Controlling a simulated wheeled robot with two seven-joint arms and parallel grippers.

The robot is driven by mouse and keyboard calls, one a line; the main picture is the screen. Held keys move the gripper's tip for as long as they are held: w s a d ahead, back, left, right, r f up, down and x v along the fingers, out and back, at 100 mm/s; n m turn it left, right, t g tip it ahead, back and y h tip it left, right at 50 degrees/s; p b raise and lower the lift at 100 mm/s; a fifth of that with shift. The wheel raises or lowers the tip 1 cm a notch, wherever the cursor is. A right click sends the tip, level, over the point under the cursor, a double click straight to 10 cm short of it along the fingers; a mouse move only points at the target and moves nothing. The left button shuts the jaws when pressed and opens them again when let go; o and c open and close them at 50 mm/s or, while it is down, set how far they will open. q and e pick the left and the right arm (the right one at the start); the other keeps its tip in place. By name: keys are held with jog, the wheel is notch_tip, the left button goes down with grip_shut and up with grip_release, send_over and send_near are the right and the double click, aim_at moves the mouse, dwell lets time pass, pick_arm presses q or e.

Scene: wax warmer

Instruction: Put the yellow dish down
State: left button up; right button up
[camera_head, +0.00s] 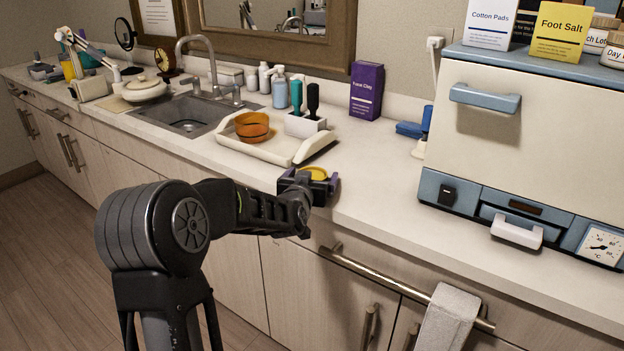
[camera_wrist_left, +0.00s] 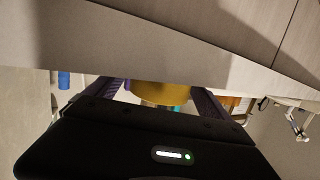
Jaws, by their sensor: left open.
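The yellow dish (camera_head: 316,173) is small and round. It sits at the front edge of the counter (camera_head: 375,195), between the fingers of my left gripper (camera_head: 308,184). In the left wrist view the yellow dish (camera_wrist_left: 162,94) shows between the two dark fingers of the left gripper (camera_wrist_left: 160,100), which are apart. The gripper hides the dish's underside in the head view, so I cannot tell whether it rests fully on the counter. My right gripper is in neither view.
A cream tray (camera_head: 270,147) with an orange bowl (camera_head: 252,126) stands behind the gripper. A purple box (camera_head: 367,90) is at the back wall. A large cream and blue cabinet (camera_head: 540,120) stands on the right. A towel (camera_head: 448,318) hangs on a rail below. Bare counter lies right of the gripper.

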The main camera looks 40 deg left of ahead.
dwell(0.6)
pick_arm(q)
jog(key=c, duration=1.7)
notch_tip(320, 180, up, 10)
jog(key=shift+r+p, duration=0.1)
jog(key=shift+p, duration=0.95)
